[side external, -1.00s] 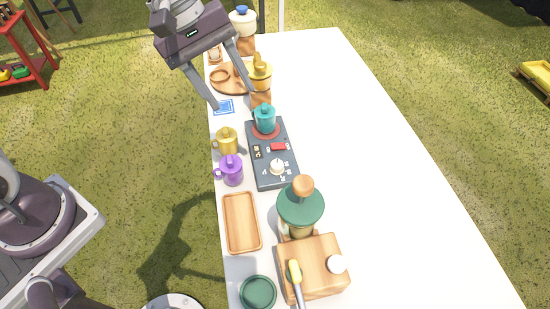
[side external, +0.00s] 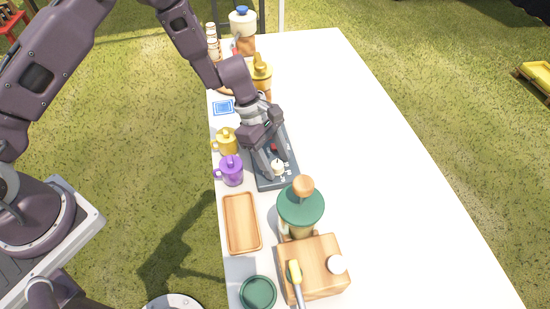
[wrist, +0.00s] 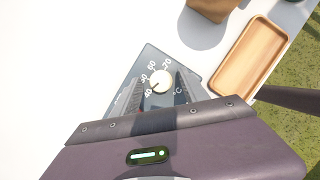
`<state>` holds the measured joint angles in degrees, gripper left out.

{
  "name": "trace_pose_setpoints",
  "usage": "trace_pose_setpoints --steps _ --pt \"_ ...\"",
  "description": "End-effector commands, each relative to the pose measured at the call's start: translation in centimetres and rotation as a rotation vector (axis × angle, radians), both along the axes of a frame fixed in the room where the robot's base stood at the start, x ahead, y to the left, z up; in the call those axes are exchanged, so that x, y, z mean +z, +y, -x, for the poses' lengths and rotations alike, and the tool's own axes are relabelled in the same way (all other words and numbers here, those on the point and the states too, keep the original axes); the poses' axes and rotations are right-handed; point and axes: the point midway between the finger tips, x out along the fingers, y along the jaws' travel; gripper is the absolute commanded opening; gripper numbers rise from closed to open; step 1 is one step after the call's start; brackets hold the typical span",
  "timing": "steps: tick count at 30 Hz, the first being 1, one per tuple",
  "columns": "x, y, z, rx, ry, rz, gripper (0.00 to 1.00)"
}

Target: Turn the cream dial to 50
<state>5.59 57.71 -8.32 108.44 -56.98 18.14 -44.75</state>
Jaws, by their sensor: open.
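The cream dial (side external: 278,168) is a round knob near the front end of a dark grey control panel (side external: 268,182). In the wrist view the dial (wrist: 160,80) has printed numbers around it, with 40, 50, 60 and 70 readable. A dark mark on its lower left edge seems to point between 40 and 50. My gripper (side external: 277,169) is open and points down over the panel. In the wrist view its fingers (wrist: 158,90) lie on either side of the dial, with gaps. I cannot tell how far down the fingertips reach. My arm hides the teal pot.
A purple mug (side external: 231,171) and a yellow mug (side external: 227,142) stand close left of the panel. A green-lidded jar (side external: 300,208) stands in front. A wooden tray (side external: 241,222) lies front left. The table's right side (side external: 400,180) is clear.

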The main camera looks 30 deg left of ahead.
Motion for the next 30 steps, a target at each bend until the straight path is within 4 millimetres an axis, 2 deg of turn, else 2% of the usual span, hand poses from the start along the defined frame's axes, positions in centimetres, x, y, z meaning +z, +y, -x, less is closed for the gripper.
trace_pose_setpoints --steps 2,10,20,30 --pt "0.02 0.02 0.00 0.000 0.000 0.000 0.52" --pt "0.05 0.03 0.01 0.000 0.000 0.000 0.00" --pt "0.06 0.06 -0.04 -0.041 -0.001 -0.001 0.00" --pt "0.07 0.01 -0.25 -0.279 -0.001 -0.001 0.00"
